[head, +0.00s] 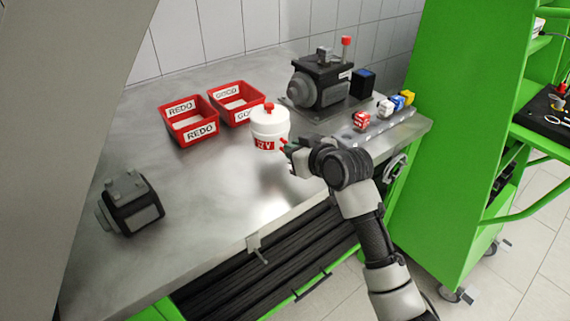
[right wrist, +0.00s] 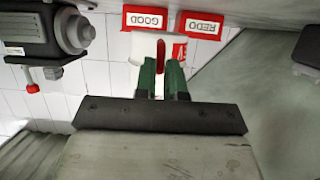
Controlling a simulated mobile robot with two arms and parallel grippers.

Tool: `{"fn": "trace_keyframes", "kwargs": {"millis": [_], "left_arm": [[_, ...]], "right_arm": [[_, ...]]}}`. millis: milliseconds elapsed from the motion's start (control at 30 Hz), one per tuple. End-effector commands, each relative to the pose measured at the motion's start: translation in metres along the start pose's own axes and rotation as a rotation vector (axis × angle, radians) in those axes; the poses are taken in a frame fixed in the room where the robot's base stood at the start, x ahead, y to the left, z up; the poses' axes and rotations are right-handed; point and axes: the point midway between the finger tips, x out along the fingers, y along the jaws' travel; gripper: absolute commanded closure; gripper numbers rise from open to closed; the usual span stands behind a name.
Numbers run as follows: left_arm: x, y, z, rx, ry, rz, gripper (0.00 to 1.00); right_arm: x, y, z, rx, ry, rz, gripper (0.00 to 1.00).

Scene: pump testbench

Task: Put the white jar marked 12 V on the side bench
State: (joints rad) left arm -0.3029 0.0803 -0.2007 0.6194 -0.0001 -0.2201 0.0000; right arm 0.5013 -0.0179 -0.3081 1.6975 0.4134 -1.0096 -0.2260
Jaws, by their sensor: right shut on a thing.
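The white jar (head: 268,124) has a red lid knob and a red label whose visible part reads "2 V". It is upright over the middle of the steel bench (head: 215,205); I cannot tell whether its base touches the top. My right gripper (head: 287,153) is shut on the jar from its right side. In the right wrist view, the green fingers of the gripper (right wrist: 163,78) are on the white jar (right wrist: 145,46), which is partly hidden behind them. My left gripper is not in view.
Red bins marked REDO (head: 190,121) and GOOD (head: 236,103) stand behind the jar. A dark pump (head: 320,82) stands at the back right, with small coloured blocks near it. A dark motor-like unit (head: 132,203) sits front left. A green frame (head: 460,130) rises at the right.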

Motion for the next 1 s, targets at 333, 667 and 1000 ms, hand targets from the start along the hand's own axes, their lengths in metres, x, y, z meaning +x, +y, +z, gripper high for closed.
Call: {"fn": "trace_keyframes", "kwargs": {"millis": [333,667,1000], "left_arm": [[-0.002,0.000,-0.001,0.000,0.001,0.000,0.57],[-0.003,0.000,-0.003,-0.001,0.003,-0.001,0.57],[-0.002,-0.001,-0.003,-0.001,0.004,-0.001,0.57]], "right_arm": [[0.025,-0.012,0.013,0.001,0.005,0.002,1.00],[0.036,-0.012,0.040,0.000,0.009,0.002,1.00],[0.036,-0.012,0.043,0.001,0.001,0.002,0.64]]}}
